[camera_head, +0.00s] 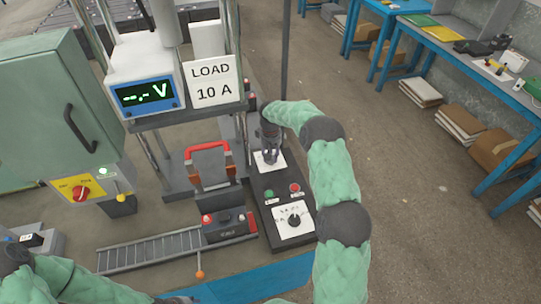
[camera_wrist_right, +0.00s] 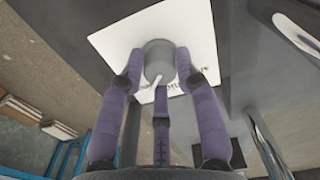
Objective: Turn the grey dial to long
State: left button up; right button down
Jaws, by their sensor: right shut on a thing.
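The grey dial (camera_wrist_right: 158,62) is a short round knob with a white pointer mark, on a white plate (camera_wrist_right: 120,45) in the right wrist view. Its mark points toward the bottom of that view, slightly left. Part of a printed word shows beside it, partly covered by the fingers. My right gripper (camera_wrist_right: 160,75) is shut on the dial, with its purple-grey fingers around it. In the head view my right gripper (camera_head: 268,150) points down onto the white plate (camera_head: 262,158) at the far end of a black panel, hiding the dial. My left arm shows at the lower left; its fingers are out of view.
The black panel (camera_head: 261,208) also carries a green button (camera_head: 269,194), a red button (camera_head: 295,188) and a black knob (camera_head: 294,220). To the left stand a red-handled device (camera_head: 208,160), a voltage display (camera_head: 146,95) and a green cabinet (camera_head: 50,105). Metal posts rise close behind.

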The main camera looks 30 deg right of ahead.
jog(key=shift+s+f, duration=0.1)
jog(key=c, duration=0.9)
grip_release()
notch_tip(320, 180, up, 12)
